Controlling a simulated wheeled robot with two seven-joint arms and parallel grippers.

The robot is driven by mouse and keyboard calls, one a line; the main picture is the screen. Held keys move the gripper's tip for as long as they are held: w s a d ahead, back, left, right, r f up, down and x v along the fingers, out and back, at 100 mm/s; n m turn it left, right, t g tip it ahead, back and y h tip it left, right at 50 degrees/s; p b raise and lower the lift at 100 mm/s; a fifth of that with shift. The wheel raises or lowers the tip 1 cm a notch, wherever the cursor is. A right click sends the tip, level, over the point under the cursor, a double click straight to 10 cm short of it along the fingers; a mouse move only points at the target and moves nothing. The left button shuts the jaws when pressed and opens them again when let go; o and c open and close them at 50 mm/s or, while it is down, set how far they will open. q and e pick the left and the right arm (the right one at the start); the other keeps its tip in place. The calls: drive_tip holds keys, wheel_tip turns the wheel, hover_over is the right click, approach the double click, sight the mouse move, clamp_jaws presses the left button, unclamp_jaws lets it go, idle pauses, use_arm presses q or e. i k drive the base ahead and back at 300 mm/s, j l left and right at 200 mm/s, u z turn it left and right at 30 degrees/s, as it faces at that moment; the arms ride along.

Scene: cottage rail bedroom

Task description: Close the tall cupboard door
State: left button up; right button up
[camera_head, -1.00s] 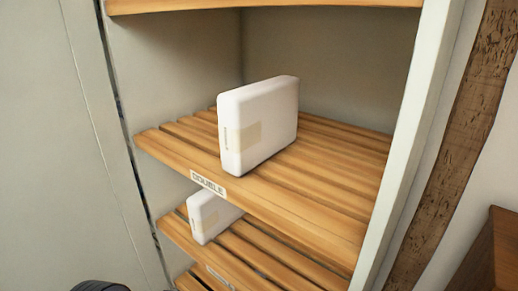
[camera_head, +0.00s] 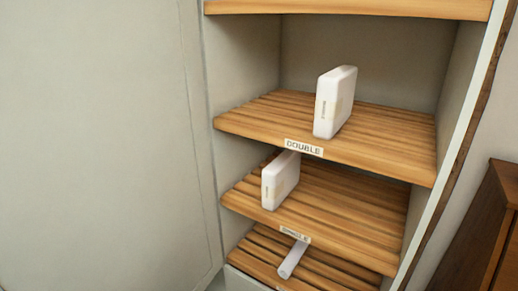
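The tall cupboard (camera_head: 462,130) stands open in the head view, with its slatted wooden shelves showing. Its pale grey-green door (camera_head: 100,140) fills the left side of the view and stands swung open, leaving the shelves uncovered. The door's handle is not visible. Neither of my grippers is in view.
A white packet (camera_head: 335,102) stands on the shelf labelled DOUBLE (camera_head: 303,148). Another white packet (camera_head: 280,180) stands on the shelf below. A white roll-like item (camera_head: 292,260) lies on the lowest visible shelf. Brown wooden furniture (camera_head: 485,235) stands at the right.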

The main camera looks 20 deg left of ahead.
sight(107, 183)
drive_tip(key=k+j, duration=0.45)
drive_tip(key=j, duration=0.15)
drive_tip(key=k+j, duration=0.45)
drive_tip(key=j, duration=0.15)
drive_tip(key=j+u, duration=0.2)
drive_tip(key=i+l, duration=0.05)
